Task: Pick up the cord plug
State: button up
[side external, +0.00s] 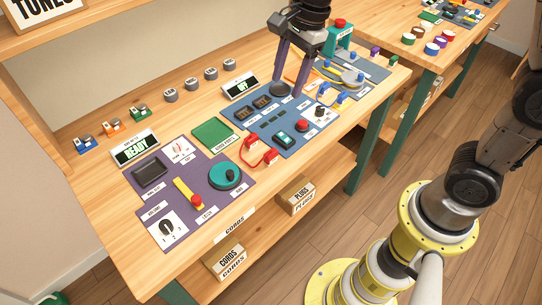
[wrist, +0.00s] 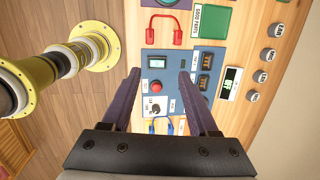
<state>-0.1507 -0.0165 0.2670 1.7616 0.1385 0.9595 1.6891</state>
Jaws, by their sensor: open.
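A red cord (side external: 259,153) with a plug at each end lies on the bench between the purple and blue panels. It also shows in the wrist view (wrist: 163,31), curved, at the top. A blue cord (side external: 325,92) with a plug end lies at the right part of the blue panel, partly seen low in the wrist view (wrist: 165,126). My gripper (side external: 289,86) is open and empty, pointing down above the blue panel. In the wrist view its fingers (wrist: 160,74) straddle the panel, apart from both cords.
The blue panel (side external: 270,137) carries a red button, sockets and a knob. The purple panel (side external: 213,199) holds a teal dial and a yellow lever. A green pad (side external: 212,134) lies between. Several grey cylinders (side external: 191,84) stand behind. The near-left wood edge is clear.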

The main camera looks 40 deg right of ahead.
notch_tip(320, 180, down, 5)
jog(key=w+a+g, duration=0.1)
jog(key=w+a, duration=0.1)
send_over(272, 152)
jog(key=shift+g, duration=0.4)
jog(key=f, duration=0.9)
jog(key=shift+w+d, duration=0.3)
jog(key=shift+d, duration=0.05)
jog(key=shift+s+a+f, duration=0.15)
jog(key=shift+a+f, duration=0.05)
jog(key=shift+f, duration=1.4)
jog(key=shift+s+a+f, duration=0.1)
jog(key=shift+a+f, duration=0.05)
jog(key=shift+f, duration=1.4)
jog(key=shift+c, duration=0.3)
grip_shut()
